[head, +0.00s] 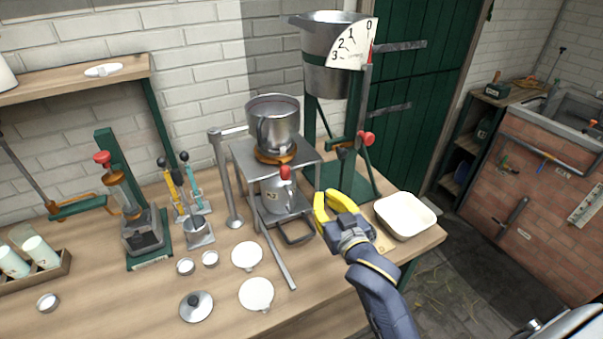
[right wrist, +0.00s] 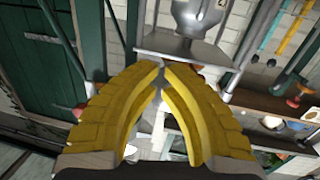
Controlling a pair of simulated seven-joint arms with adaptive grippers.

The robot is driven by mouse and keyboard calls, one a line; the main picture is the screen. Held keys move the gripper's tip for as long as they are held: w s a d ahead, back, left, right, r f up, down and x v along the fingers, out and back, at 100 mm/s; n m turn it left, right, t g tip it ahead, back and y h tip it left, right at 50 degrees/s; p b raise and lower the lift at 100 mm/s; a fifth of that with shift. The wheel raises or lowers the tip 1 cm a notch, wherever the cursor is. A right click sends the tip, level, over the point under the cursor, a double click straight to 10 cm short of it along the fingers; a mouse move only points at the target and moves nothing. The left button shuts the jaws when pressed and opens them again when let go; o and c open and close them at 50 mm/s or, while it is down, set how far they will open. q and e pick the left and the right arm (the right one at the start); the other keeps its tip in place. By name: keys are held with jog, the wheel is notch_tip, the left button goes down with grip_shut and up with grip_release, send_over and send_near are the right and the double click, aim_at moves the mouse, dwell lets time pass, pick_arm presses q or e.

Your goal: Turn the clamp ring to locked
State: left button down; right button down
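An orange-brown clamp ring (head: 276,157) sits under a steel pot (head: 273,124) on a grey metal stand (head: 240,150). A red-knobbed lever (head: 286,173) hangs at its front. My right gripper (head: 325,193), with yellow fingers, is in front and to the right of the stand, apart from the ring and lever. In the right wrist view its fingertips (right wrist: 163,65) come together with nothing held between them. The stand's metal shelf and part of a jug (right wrist: 190,18) show beyond the tips. My left gripper is not in view.
A tall green stand (head: 312,120) with a bucket and dial rises behind right. A white tray (head: 405,215) lies right of my gripper. A long grey bar (head: 277,258) slants down from the metal stand. White discs (head: 256,294) and a lid (head: 196,306) lie in front.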

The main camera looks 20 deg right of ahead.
aim_at(288, 174)
jog(key=s+d+r+m+y, duration=0.3)
jog(key=d+r+m+y, duration=0.35)
jog(key=m, duration=0.65)
jog(key=w+a+f+y, duration=0.1)
jog(key=w+a, duration=0.9)
jog(key=shift+f+m+g, duration=0.3)
jog(key=shift+f+g, duration=0.05)
jog(key=shift+g, duration=0.05)
jog(key=shift+w+y, duration=0.1)
jog(key=shift+y, duration=0.15)
jog(key=shift+s+a, duration=0.15)
jog(key=shift+a, duration=0.85)
jog(key=shift+s+a, duration=0.1)
jog(key=shift+a, duration=0.85)
